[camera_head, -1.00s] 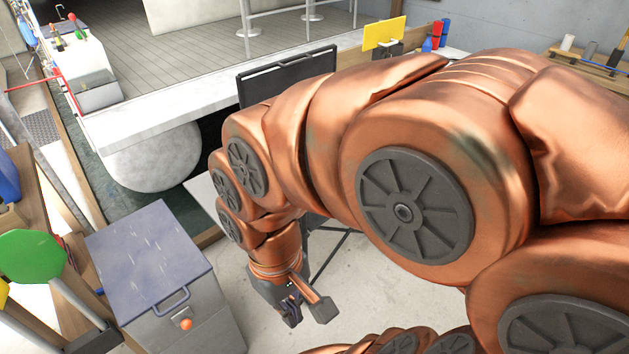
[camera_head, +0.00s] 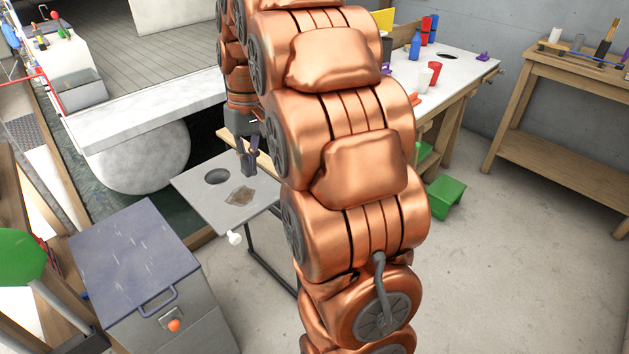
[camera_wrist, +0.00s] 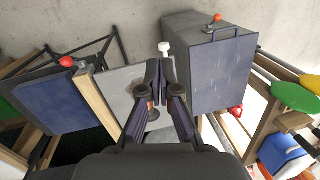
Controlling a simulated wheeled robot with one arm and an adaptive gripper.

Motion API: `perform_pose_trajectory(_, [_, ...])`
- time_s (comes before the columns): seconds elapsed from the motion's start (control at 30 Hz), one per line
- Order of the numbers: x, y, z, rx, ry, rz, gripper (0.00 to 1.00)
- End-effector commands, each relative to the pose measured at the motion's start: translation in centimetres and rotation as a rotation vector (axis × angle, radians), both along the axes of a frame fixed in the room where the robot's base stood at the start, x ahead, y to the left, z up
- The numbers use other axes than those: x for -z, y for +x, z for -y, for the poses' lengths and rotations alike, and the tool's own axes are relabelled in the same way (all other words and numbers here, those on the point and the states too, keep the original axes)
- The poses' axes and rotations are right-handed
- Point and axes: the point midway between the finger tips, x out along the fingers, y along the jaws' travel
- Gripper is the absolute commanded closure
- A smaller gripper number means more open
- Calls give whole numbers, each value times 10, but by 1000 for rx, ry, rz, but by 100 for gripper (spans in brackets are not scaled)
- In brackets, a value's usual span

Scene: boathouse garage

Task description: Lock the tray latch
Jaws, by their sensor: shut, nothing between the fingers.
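A grey fold-out tray (camera_head: 262,190) with a round hole and a brown patch shows left of my arm in the head view. A white knob (camera_head: 235,238) sits at its near edge and looks like part of the latch. The knob also shows in the wrist view (camera_wrist: 165,47), just beyond my fingertips. My gripper (camera_head: 250,172) points down above the tray, shut and empty. In the wrist view, its fingers (camera_wrist: 159,64) are together and cover part of the tray (camera_wrist: 120,82). Whether the latch is locked cannot be told.
A blue-lidded grey chest (camera_head: 135,255) with a handle and an orange knob (camera_head: 174,325) stands close to the tray.

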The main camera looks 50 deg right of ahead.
Motion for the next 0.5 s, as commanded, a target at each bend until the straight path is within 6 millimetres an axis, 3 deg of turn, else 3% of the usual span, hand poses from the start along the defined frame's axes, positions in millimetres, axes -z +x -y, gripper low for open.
perform_pose_trajectory(0.2, [15,39,67,38,25,27,100])
perform_pose_trajectory(0.5, [43,67,165,76,50,68,100])
